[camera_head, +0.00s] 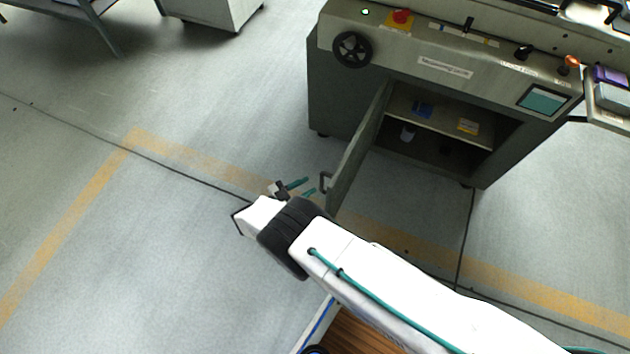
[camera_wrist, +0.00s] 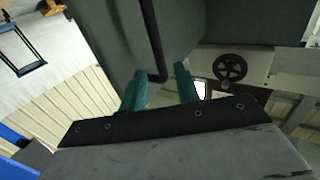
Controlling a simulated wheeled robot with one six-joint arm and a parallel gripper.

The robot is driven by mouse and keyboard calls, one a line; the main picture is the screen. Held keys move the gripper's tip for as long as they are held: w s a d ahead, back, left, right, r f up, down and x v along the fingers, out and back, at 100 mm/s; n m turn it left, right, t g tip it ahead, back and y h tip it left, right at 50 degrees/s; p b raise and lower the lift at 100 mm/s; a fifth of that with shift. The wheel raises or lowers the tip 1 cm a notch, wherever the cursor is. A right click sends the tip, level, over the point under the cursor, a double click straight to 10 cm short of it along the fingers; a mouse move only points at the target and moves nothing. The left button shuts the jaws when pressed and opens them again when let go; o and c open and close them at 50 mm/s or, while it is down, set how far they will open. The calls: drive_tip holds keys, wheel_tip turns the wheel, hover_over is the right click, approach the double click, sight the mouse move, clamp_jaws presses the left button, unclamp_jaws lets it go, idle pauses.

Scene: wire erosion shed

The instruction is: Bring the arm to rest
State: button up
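My arm reaches from the lower right in the head view, and my gripper (camera_head: 306,187) is at its end, just left of the cabinet door handle (camera_head: 325,182). In the wrist view the two teal fingers of my gripper (camera_wrist: 160,72) stand apart. The dark handle bar (camera_wrist: 152,40) shows beyond and between them; I cannot tell whether it touches them. The grey door (camera_head: 357,150) stands open, swung out from the machine cabinet. It also fills the top middle of the wrist view (camera_wrist: 112,35).
The machine (camera_head: 420,60) has a handwheel (camera_head: 352,49), a red button and a small screen (camera_head: 542,99). Its open cabinet shelf (camera_head: 437,123) holds a few small items. A grey cabinet and a table stand at the upper left. The floor at left is clear, with yellow lines.

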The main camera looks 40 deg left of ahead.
drive_tip(key=shift+s+a, duration=0.2)
drive_tip(key=shift+s, duration=0.25)
